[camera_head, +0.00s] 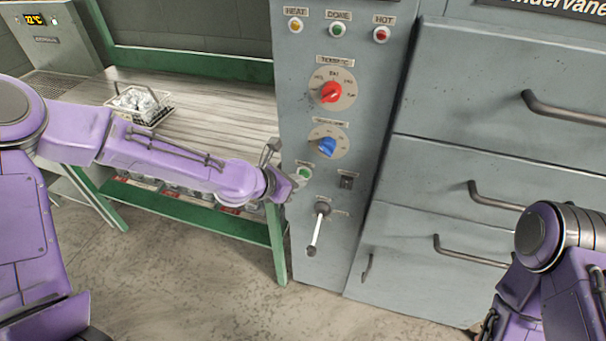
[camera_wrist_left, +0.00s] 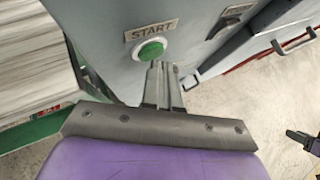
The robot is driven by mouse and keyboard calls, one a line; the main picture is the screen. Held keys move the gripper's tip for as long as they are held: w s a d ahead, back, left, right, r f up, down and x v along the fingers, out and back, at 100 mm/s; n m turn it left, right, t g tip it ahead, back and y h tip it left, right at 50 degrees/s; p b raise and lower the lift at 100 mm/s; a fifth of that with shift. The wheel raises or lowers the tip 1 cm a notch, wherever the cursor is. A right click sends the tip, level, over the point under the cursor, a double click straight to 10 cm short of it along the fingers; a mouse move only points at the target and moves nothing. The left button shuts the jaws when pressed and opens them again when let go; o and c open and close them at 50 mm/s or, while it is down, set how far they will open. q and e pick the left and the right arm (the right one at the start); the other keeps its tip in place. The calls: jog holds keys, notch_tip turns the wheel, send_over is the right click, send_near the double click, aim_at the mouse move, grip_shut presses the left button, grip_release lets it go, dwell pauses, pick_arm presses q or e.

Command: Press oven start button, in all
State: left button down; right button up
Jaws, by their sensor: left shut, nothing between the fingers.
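The green start button (camera_head: 304,172) sits low on the left of the oven's grey control panel (camera_head: 310,110). In the left wrist view the button (camera_wrist_left: 152,50) is round and green with a pale rim, under a "START" label (camera_wrist_left: 153,30). My left gripper (camera_head: 298,184) is shut and empty, with its fingertips just in front of and slightly below the button. In the left wrist view the fingertips (camera_wrist_left: 160,66) overlap the button's lower edge; I cannot tell whether they touch it.
Above the button are a blue knob (camera_head: 327,146), a red knob (camera_head: 332,92) and three lamps. A switch (camera_head: 347,182) and a lever (camera_head: 317,228) are close by. Drawers with handles (camera_head: 560,108) stand right. A green-framed table (camera_head: 215,110) with a wire basket (camera_head: 140,103) stands left.

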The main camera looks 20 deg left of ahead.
pick_arm(q)
jog(key=shift+w, duration=0.25)
dwell(0.4)
jog(key=shift+s, duration=0.1)
jog(key=shift+s+p, duration=0.3)
jog(key=shift+s, duration=0.4)
jog(key=s+p, duration=0.1)
jog(key=s, duration=0.4)
jog(key=shift+a, duration=0.1)
dwell(0.7)
